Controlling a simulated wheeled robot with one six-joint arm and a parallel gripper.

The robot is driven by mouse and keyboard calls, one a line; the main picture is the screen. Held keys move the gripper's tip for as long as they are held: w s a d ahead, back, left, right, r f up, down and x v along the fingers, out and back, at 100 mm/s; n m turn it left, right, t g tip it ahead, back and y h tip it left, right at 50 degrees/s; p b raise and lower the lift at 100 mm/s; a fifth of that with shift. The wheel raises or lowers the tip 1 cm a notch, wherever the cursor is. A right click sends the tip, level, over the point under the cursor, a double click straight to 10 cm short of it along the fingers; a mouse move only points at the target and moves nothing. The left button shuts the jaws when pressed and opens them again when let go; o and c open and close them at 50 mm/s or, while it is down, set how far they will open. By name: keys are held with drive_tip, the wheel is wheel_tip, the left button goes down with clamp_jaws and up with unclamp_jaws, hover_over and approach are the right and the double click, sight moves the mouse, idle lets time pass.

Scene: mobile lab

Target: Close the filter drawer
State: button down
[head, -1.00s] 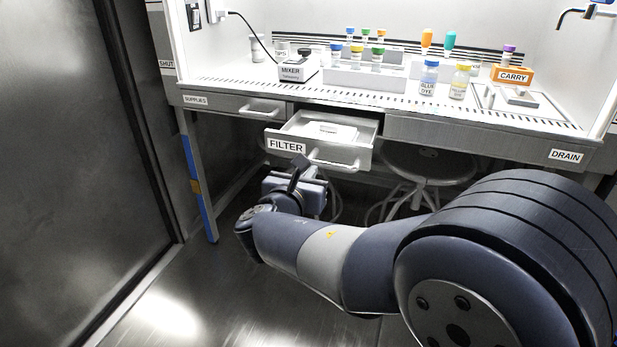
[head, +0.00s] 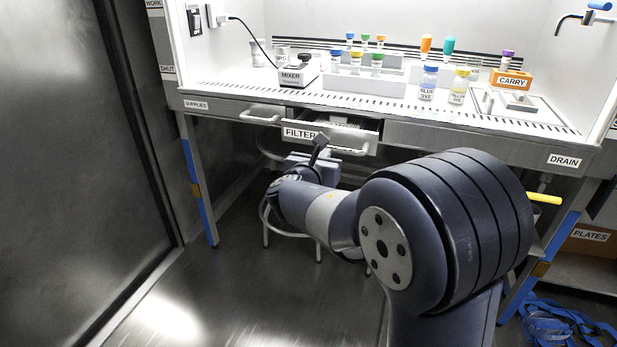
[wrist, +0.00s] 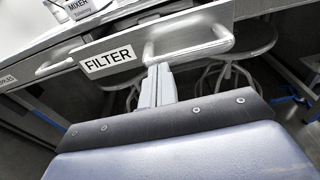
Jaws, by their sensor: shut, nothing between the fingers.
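The filter drawer (head: 360,136) is under the bench top, with a white FILTER label and a bar handle on its front. It stands a little out from the bench, and part of its inside shows over the front. In the wrist view its front (wrist: 118,62) and handle (wrist: 190,42) are close ahead. My gripper (wrist: 157,72) is shut and empty, its fingertips at the drawer front just under the handle; I cannot tell if they touch. In the head view my gripper (head: 320,145) is partly hidden by my wrist.
The supplies drawer (head: 230,110) is shut at the left. The bench top (head: 235,88) holds a mixer (head: 298,72), several bottles and an orange CARRY rack (head: 510,79). A stool (head: 283,232) stands underneath. Blue cables (head: 560,325) lie on the floor at the right.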

sight(333, 138)
drive_tip(key=x, duration=0.3)
drive_tip(key=r+p+x, duration=0.1)
drive_tip(key=x, duration=0.5)
drive_tip(key=shift+w+d+r, duration=0.15)
drive_tip(key=shift+w, duration=0.05)
drive_tip(key=shift+w+r, duration=0.1)
drive_tip(key=shift+r, duration=0.05)
